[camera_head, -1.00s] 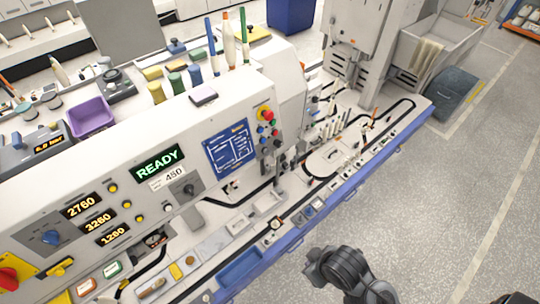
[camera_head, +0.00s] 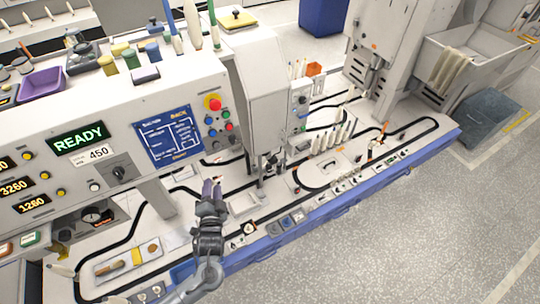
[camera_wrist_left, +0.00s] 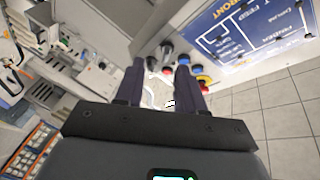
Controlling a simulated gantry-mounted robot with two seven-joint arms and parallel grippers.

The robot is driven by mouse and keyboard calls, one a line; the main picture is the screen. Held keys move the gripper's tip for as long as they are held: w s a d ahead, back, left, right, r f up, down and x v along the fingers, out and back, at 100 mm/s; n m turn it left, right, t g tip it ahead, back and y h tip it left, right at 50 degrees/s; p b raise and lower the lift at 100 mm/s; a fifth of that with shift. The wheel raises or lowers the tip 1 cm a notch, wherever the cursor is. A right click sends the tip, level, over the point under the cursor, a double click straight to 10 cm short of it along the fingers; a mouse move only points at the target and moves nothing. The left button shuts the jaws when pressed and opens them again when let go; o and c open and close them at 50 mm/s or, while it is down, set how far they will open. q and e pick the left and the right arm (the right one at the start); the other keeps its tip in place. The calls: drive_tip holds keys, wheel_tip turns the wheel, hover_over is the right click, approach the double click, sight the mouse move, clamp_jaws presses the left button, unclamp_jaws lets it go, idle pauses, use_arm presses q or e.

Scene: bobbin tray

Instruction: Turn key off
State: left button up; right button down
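My left gripper (camera_head: 210,188) is raised in front of the machine, over the table and below the button column. Its two dark fingers (camera_wrist_left: 160,78) are apart and empty in the left wrist view. In the head view this column sits beneath the red emergency button (camera_head: 212,102). I cannot tell which control holds the key. A black rotary knob (camera_head: 118,172) is on the panel's lower front. My right gripper is not in view.
The READY display (camera_head: 79,138) is lit, with a blue diagram panel (camera_head: 168,138) to its right. The white machine column (camera_head: 270,95) stands right of the buttons. White bobbins (camera_head: 335,135) stand on the tray at right. The grey floor in front is clear.

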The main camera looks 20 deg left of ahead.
sight(218, 150)
use_arm(q)
drive_tip(key=shift+t, duration=0.5)
drive_tip(key=r+x, duration=0.1)
drive_tip(key=x, duration=0.3)
drive_tip(key=d+x, duration=0.1)
drive_tip(key=x, duration=0.4)
drive_tip(key=r+x, duration=0.1)
drive_tip(key=x, duration=0.4)
drive_tip(key=shift+w+d+r, duration=0.25)
drive_tip(key=shift+w+r, duration=0.05)
drive_tip(key=shift+w, duration=0.1)
drive_tip(key=shift+c, duration=0.4)
drive_tip(key=shift+b, duration=0.3)
clamp_jaws()
